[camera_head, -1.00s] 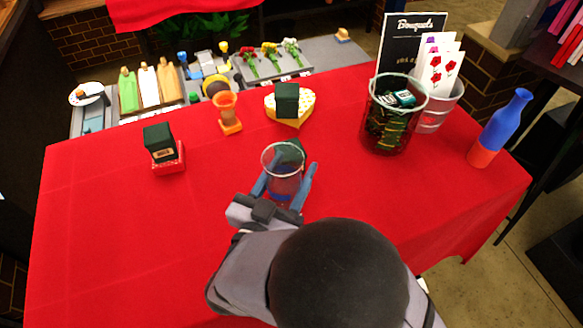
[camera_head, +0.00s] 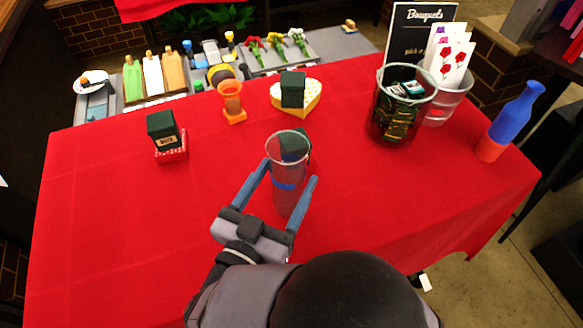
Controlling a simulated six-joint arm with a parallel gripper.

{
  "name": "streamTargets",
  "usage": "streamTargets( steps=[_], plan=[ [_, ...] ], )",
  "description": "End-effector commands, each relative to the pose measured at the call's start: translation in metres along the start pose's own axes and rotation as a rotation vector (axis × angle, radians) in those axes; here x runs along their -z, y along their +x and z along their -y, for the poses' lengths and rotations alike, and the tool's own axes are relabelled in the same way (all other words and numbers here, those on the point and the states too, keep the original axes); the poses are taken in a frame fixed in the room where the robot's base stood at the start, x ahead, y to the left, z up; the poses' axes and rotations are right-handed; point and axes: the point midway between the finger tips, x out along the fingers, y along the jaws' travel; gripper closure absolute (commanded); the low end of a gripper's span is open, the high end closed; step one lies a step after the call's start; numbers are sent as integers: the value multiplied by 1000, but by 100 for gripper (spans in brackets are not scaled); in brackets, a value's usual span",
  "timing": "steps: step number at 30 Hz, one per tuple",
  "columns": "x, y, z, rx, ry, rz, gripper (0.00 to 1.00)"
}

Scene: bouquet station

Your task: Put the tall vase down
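The tall clear glass vase (camera_head: 287,202) stands upright on the red tablecloth near the middle, its base now showing. A blue band is visible on or through its lower half. My gripper (camera_head: 291,172) is open in front of it, with one blue finger on either side. The left fingertip is close to the glass, and I cannot tell whether it touches. The right finger is just beside the vase. A dark green block shows behind and through the glass.
A heart-shaped box (camera_head: 311,103) with a dark green block (camera_head: 293,88), an orange vase (camera_head: 231,101) and a red box (camera_head: 172,153) stand behind. A large glass container (camera_head: 396,131) and a blue-orange bottle (camera_head: 513,115) are right. The front left cloth (camera_head: 110,235) is clear.

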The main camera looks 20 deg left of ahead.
Motion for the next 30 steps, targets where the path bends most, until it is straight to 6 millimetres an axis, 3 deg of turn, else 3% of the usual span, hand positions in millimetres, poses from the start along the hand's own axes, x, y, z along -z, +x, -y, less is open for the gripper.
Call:
streamTargets(
  steps=[6,22,30],
  plan=[
    [0,-16,0,0,1,0,34],
    [0,-18,0,-1,1,2,34],
    [-16,-15,-2,3,52,184,34]
  ],
)
